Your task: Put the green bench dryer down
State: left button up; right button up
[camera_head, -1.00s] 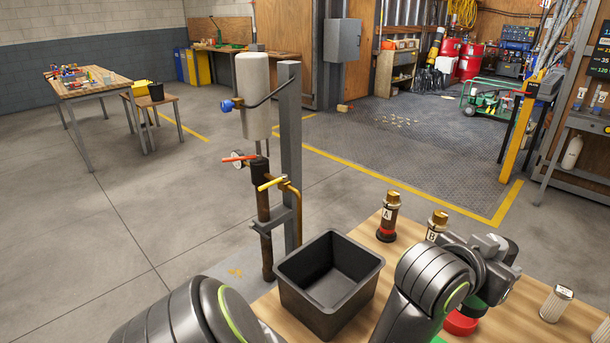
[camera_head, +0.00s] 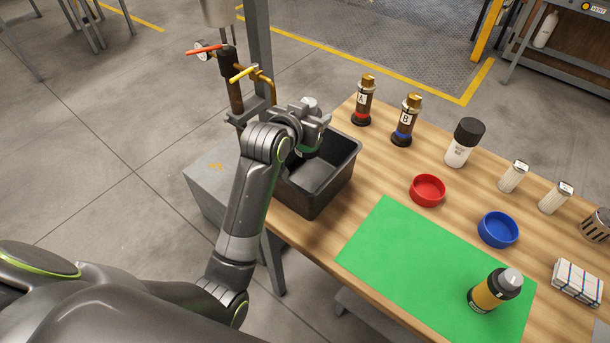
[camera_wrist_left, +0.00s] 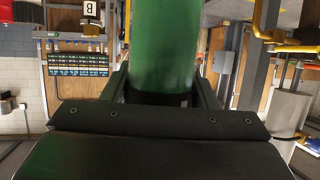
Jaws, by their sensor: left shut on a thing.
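My left gripper (camera_head: 308,135) is shut on the green bench dryer. It holds it over the black open bin (camera_head: 322,190) at the table's far left corner. In the head view only a small dark green part of the dryer (camera_head: 306,151) shows under the gripper; the rest is hidden by the gripper and wrist. In the left wrist view the dryer's smooth green body (camera_wrist_left: 165,45) stands between the two dark fingers. I cannot tell whether it touches the bin. My right gripper is not in view.
A pipe stand with red and yellow handles (camera_head: 243,72) rises just behind the bin. Bottles A (camera_head: 364,100) and B (camera_head: 406,120) stand right of it. A green mat (camera_head: 405,260), red ring (camera_head: 427,190), blue ring (camera_head: 497,229) and orange-black can (camera_head: 494,290) are on the table.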

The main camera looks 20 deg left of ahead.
pick_arm(q)
jog(key=f, duration=0.7)
jog(key=shift+w+d+f, duration=0.2)
jog(key=shift+w+f, duration=0.05)
jog(key=shift+w, duration=0.05)
notch_tip(320, 180, down, 4)
jog(key=shift+r, duration=0.1)
